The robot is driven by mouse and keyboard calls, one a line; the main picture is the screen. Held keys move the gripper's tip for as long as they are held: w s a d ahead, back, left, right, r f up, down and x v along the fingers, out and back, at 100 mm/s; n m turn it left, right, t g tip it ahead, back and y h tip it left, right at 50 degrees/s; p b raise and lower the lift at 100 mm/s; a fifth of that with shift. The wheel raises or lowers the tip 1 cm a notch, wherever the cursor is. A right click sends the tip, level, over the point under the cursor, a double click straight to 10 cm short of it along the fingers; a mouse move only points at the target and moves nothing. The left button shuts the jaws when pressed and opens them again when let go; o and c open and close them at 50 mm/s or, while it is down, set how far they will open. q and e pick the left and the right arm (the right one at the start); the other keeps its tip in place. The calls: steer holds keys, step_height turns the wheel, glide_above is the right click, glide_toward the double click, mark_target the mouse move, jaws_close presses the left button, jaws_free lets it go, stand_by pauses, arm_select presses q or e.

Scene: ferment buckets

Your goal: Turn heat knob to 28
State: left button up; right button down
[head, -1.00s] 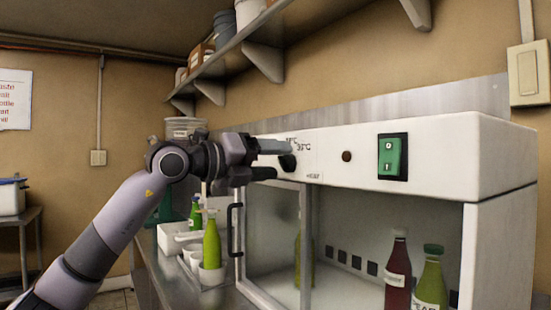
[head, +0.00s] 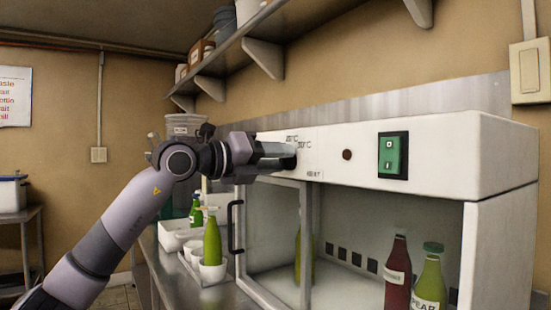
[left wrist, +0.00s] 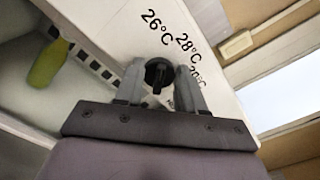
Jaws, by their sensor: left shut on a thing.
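The black heat knob (left wrist: 158,72) is on the white front panel of the cabinet (head: 450,160). In the left wrist view it sits between the two fingers of my left gripper (left wrist: 157,88), which is shut on it. The printed marks 26°C (left wrist: 158,26) and 28°C (left wrist: 188,49) show beside the knob, with 30°C (left wrist: 197,78) partly covered by a finger. I cannot tell which mark the knob points to. My right gripper is not in view.
Right of the knob are a small brown round part (head: 347,154) and a green switch (head: 393,155). Below is the cabinet's glass front with a black handle (head: 235,227). A red bottle (head: 397,275) and green bottles stand inside. A shelf (head: 240,45) hangs above.

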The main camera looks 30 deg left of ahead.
arm_select(q)
steer(key=m+p, duration=0.1)
steer(key=m, duration=0.6)
steer(key=shift+s+d+r+m+p, duration=0.1)
steer(key=shift+d+m+p, duration=0.1)
steer(key=shift+m+p, duration=0.2)
stand_by(0.5)
steer(key=o, duration=1)
